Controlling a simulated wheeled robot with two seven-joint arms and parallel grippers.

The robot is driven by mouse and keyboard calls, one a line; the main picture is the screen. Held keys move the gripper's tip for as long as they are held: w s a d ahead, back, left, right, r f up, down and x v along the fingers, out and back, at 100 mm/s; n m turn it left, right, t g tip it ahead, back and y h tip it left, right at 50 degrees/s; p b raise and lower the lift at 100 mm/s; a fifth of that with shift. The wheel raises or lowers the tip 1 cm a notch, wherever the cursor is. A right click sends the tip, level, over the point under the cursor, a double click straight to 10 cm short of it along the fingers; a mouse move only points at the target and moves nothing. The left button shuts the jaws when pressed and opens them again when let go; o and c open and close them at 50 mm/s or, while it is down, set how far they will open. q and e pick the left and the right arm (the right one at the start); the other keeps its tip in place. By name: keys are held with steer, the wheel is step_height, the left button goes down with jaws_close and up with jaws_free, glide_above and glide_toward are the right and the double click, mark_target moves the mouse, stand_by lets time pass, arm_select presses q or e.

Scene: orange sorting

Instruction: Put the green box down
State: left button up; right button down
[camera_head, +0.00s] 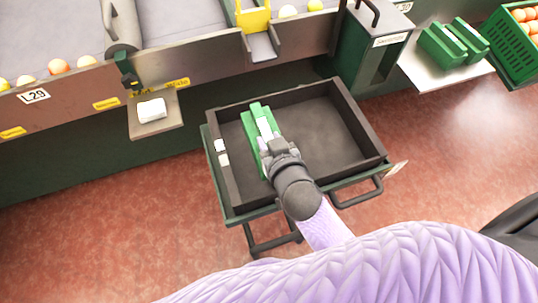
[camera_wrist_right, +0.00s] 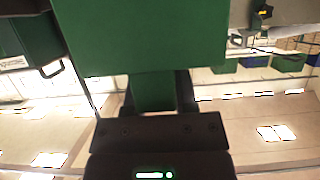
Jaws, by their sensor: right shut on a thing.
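The green box (camera_head: 254,113), with a white top strip, is at the left part of a dark open tray (camera_head: 348,105) in the head view. My right gripper (camera_head: 272,147) is shut on the green box at its near end. I cannot tell whether the box touches the tray floor. In the right wrist view the green box (camera_wrist_right: 155,35) fills the upper middle, just beyond my right gripper (camera_wrist_right: 152,105). My left gripper is not in view.
The tray sits on a green cart with a handle (camera_head: 362,192). Right of the gripper the tray is empty. A sorting line (camera_head: 200,58) with oranges runs behind. Other green boxes (camera_head: 440,47) lie on a white shelf at right, beside a green crate (camera_head: 503,55) of oranges.

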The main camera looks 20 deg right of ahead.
step_height(320, 180, down, 5)
steer(key=b, duration=0.2)
steer(key=shift+b, duration=0.3)
steer(key=shift+f, duration=0.15)
steer(key=shift+r, duration=0.2)
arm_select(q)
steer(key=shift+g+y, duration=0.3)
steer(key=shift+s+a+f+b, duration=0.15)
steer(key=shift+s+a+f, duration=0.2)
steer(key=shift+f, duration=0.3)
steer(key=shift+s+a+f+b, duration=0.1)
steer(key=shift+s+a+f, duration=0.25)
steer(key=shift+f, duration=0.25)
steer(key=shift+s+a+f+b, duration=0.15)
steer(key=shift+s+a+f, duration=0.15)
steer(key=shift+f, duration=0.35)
arm_select(e)
steer(key=shift+f, duration=0.65)
steer(key=shift+c, duration=2)
jaws_free()
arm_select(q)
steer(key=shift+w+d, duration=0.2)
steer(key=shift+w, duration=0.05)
